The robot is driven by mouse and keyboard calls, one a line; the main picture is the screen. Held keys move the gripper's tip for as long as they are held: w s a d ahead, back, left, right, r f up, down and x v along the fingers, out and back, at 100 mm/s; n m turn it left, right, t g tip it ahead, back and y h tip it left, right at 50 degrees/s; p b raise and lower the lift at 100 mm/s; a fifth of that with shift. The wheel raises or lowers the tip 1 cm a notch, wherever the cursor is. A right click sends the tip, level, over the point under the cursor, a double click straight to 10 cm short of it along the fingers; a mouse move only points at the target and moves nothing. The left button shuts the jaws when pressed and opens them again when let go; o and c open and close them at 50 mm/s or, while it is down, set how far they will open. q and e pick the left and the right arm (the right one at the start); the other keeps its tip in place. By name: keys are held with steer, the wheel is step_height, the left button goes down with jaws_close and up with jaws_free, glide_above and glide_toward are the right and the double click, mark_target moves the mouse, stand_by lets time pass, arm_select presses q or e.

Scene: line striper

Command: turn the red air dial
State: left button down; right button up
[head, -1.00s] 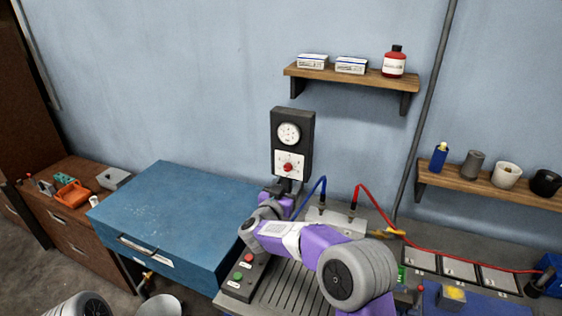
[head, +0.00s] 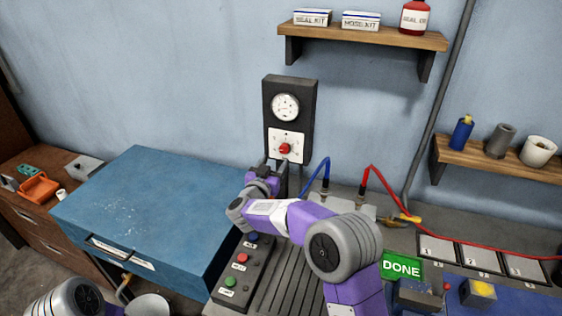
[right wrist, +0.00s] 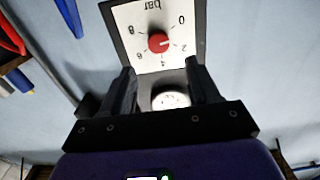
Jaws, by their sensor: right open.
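The red air dial (head: 285,148) sits on a white scale plate on a dark wall panel (head: 269,120), below a round gauge (head: 285,107). My right gripper (head: 276,168) is just below the dial in the head view. In the right wrist view the dial (right wrist: 159,42) shows upside down with its numbered "bar" scale, its pale mark pointing near 2. The open right gripper's fingers (right wrist: 163,76) stand on either side of a gap, with the dial beyond the tips, apart from them. My left gripper is out of view.
A blue cabinet (head: 150,200) stands to the left. A button box (head: 241,262) is below my right arm. A shelf (head: 365,37) is above right. A green DONE sign (head: 401,268) shows at right.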

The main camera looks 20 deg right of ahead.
mark_target(283, 151)
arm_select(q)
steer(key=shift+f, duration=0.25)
arm_select(e)
steer(key=shift+f+x, duration=0.25)
steer(key=shift+x, duration=1.65)
steer(key=shift+f+x, duration=0.2)
steer(key=shift+x, duration=1.65)
steer(key=c, duration=1)
steer(key=shift+c, duration=0.2)
